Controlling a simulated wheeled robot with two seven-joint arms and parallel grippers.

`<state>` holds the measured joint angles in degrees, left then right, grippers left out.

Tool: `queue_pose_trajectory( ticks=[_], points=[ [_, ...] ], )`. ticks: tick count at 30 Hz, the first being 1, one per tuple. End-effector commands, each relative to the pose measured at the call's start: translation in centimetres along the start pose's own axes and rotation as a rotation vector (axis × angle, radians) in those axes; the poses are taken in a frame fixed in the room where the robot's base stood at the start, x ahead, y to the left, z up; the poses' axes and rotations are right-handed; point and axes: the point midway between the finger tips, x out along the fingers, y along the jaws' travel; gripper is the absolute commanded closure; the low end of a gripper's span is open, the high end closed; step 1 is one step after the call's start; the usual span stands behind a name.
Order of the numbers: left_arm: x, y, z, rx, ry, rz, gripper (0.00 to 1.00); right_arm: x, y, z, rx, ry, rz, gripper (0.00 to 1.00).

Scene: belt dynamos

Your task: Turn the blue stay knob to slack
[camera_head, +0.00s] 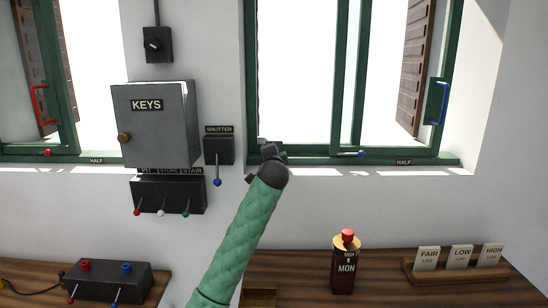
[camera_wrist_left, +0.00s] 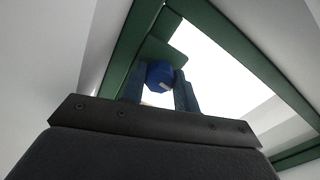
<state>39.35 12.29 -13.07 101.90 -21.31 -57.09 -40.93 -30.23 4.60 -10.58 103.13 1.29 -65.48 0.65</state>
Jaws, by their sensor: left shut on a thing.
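My left gripper (camera_head: 268,148) is at the lower left corner of the right green window frame (camera_head: 300,153). In the left wrist view its fingers (camera_wrist_left: 161,88) are shut on the blue stay knob (camera_wrist_left: 159,73), one on each side. The knob is faceted, with a small pale mark on its face, and sits against a green block (camera_wrist_left: 160,50). In the head view the gripper hides this knob. My right gripper is not in view.
Another small blue knob (camera_head: 361,153) is on the right sill near a HALF label (camera_head: 403,162). Left of the gripper are the SHUTTER box (camera_head: 218,150) with its blue-tipped lever (camera_head: 217,182) and the KEYS cabinet (camera_head: 155,125). A dark bottle (camera_head: 344,268) stands below right.

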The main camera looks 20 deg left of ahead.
Motion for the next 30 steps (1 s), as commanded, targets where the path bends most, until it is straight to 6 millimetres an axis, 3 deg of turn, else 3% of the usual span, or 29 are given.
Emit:
queue_pose_trajectory(
  ticks=[9,25,26,29,30],
  points=[
    [0.0,0.3,0.1,-0.118,-0.002,0.004,0.93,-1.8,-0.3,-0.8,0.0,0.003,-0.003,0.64],
    [0.0,0.4,0.1,-0.14,-0.002,0.005,0.93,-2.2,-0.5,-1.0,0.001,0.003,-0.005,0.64],
    [0.0,0.4,0.1,-0.14,-0.002,0.005,0.68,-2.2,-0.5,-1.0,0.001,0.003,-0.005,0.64],
    [0.0,0.3,0.1,-0.14,-0.002,0.004,0.48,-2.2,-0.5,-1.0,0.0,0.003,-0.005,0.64],
    [0.0,0.3,0.1,-0.14,-0.002,0.004,0.48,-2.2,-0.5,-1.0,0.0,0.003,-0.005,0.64]
  ],
)
